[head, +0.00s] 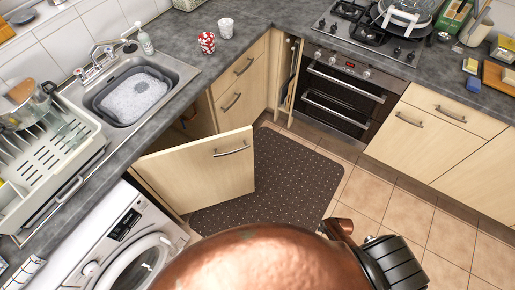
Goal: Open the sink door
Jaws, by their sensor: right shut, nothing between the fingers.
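My right gripper (396,264) is at the bottom, right of my copper-coloured arm. It is shut and empty, well apart from the door and handle. Its fingertips are hard to make out. My left gripper is not in view.
A white washing machine (118,238) stands left of the door. The oven (341,93) and drawers (448,110) line the back. A dotted mat (290,172) covers the floor, with bare tiles to the right. A dish rack (35,160) sits on the left counter.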

